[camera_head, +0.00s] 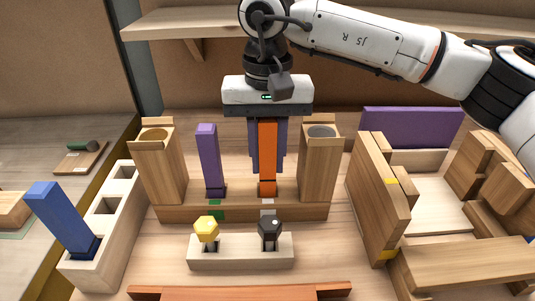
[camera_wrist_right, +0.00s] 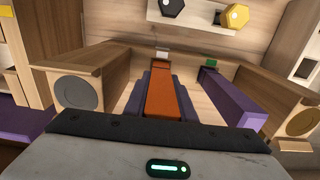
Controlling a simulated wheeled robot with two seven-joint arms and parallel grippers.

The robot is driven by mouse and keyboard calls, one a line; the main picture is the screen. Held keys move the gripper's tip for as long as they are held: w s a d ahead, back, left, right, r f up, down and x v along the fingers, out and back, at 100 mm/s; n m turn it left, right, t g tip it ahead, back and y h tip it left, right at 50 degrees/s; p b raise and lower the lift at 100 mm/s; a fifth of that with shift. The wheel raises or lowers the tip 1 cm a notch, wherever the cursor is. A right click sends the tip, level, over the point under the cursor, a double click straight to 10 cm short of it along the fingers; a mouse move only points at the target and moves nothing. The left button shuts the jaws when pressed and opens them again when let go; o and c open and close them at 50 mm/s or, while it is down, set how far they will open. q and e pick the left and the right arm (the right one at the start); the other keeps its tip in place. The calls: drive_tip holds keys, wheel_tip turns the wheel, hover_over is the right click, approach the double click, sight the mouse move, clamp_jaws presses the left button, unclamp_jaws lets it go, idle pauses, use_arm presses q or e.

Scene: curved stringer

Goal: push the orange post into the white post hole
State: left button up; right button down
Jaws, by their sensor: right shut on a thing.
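The orange post (camera_head: 268,160) stands upright between the fingers of my right gripper (camera_head: 268,168), which is shut on it. It also shows in the right wrist view (camera_wrist_right: 166,95), with the dark purple fingers on either side. Its lower end is at the wooden base behind the white mark (camera_head: 267,204), and the mark also shows beyond the post in the wrist view (camera_wrist_right: 162,55). The hole itself is hidden under the post, and I cannot tell how deep the post sits. My left gripper is out of view.
A purple post (camera_head: 209,160) stands left of the orange one, behind a green mark (camera_head: 215,211). Wooden towers (camera_head: 160,165) and (camera_head: 320,160) flank the base. In front is a pale block (camera_head: 240,258) with yellow (camera_head: 206,228) and black (camera_head: 270,229) knobs. A blue post (camera_head: 62,222) leans at left.

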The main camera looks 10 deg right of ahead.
drive_tip(key=shift+f+b, duration=0.55)
drive_tip(key=shift+f, duration=0.35)
drive_tip(key=c, duration=1.4)
unclamp_jaws()
wheel_tip(320, 180, up, 10)
drive_tip(key=shift+r, duration=0.2)
